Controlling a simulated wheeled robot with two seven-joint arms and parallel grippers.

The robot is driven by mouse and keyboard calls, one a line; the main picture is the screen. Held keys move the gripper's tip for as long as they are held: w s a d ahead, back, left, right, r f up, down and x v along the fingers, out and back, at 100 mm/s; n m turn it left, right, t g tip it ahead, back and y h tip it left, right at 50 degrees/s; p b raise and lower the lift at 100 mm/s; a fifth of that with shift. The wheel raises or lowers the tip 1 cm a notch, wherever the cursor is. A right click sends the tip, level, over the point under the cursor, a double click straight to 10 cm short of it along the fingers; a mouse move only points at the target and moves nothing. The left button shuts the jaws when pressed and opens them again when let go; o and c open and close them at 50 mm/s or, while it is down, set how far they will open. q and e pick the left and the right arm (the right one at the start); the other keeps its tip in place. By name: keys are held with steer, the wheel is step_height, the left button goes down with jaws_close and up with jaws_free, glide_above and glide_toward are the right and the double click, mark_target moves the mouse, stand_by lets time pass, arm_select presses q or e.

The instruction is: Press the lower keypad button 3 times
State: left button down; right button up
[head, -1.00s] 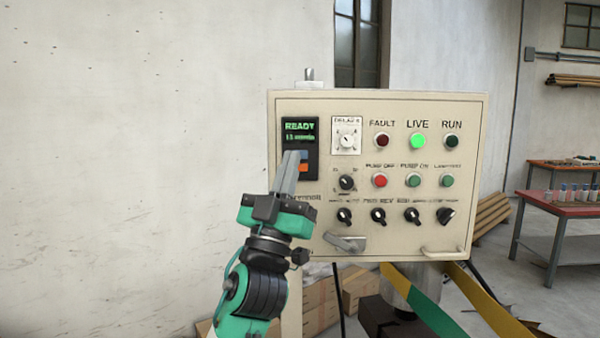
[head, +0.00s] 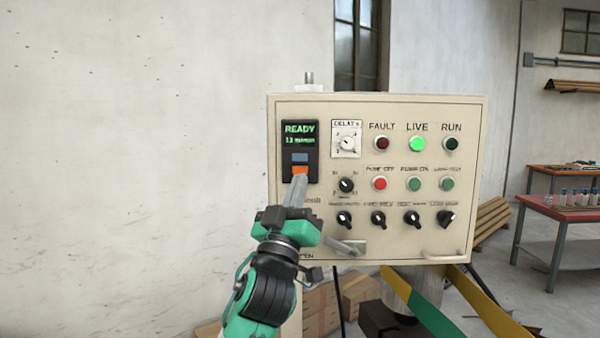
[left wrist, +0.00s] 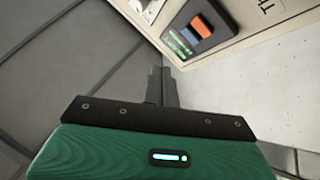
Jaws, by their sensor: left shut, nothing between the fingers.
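The keypad (head: 300,151) is a black unit at the upper left of the cream control panel, with a green "READY" display. Its lower button (head: 300,169) is orange, and the upper button (head: 300,158) above it is blue. My left gripper (head: 300,178) is shut and empty, its fingertips overlapping the bottom edge of the orange button in the head view. In the left wrist view the orange button (left wrist: 201,26) lies beyond the fingertips (left wrist: 161,72), with a visible gap in the picture. Contact does not show. My right gripper is not in view.
The control panel (head: 400,104) carries a green-lit LIVE lamp (head: 417,144), a red button (head: 380,184) and several knobs. A lever handle (head: 345,246) sticks out at its lower left. A red table (head: 570,209) stands at the right. Free space lies left of the panel.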

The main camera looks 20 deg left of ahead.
mark_target(300, 170)
arm_select(q)
steer(key=shift+w+a+b, duration=0.2)
steer(key=shift+w+a, duration=0.1)
steer(key=shift+w, duration=0.8)
steer(key=shift+w+a+b, duration=0.15)
steer(key=shift+w+a, duration=0.2)
steer(key=shift+w, duration=0.7)
steer(key=shift+w+a+b, duration=0.2)
steer(key=shift+w+a, duration=0.1)
steer(key=shift+w, duration=0.8)
steer(key=shift+w+a, duration=0.1)
steer(key=shift+w, duration=0.3)
steer(key=shift+w+a, duration=0.15)
steer(key=shift+w, duration=0.2)
steer(key=shift+s, duration=0.1)
stand_by(0.3)
steer(key=shift+s+d, duration=0.25)
steer(key=shift+s, duration=0.45)
